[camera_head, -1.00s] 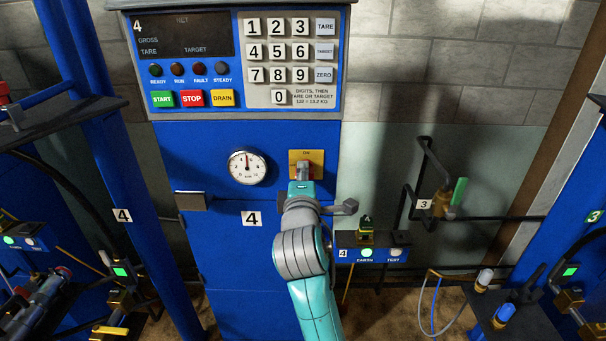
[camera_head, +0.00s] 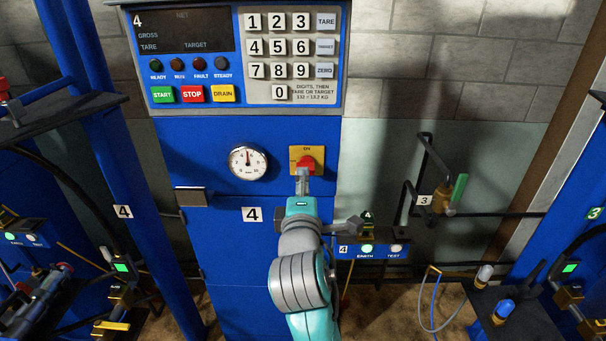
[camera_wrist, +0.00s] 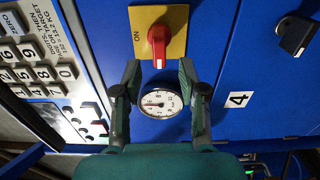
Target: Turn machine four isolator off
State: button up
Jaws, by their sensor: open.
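The machine four isolator is a red handle (camera_head: 306,163) on a yellow plate (camera_head: 320,153), on the blue cabinet right of the gauge. In the wrist view the red handle (camera_wrist: 158,45) points down the picture, towards the gauge, not at the ON mark on the plate's left side. Any mark at the handle's tip is not readable. My gripper (camera_head: 302,178) is just below and in front of the isolator in the head view. In the wrist view my gripper (camera_wrist: 160,70) is open and empty, its fingers apart on either side of the handle's line.
A round gauge (camera_head: 248,162) is left of the isolator. Above are a keypad (camera_head: 290,55), a dark display (camera_head: 182,32) and start, stop and drain buttons.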

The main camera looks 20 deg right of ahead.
jog(key=v, duration=0.6)
dwell(0.3)
jog(key=s+d+f+m+g+y, duration=0.1)
jog(key=s+f+m+y, duration=0.15)
jog(key=s+f, duration=0.7)
jog(key=s+d+f+m+y, duration=0.1)
jog(key=s+f+y, duration=0.35)
jog(key=f, duration=0.85)
jog(key=s+d+f+m, duration=0.1)
jog(key=s+m, duration=0.4)
jog(key=s, duration=0.9)
jog(key=s+d+f+m+g+h, duration=0.1)
jog(key=s+m, duration=0.5)
jog(key=s, duration=0.8)
jog(key=shift+s+d+f, duration=0.2)
jog(key=shift+s+f, duration=0.2)
jog(key=shift+f, duration=0.5)
jog(key=shift+o, duration=0.2)
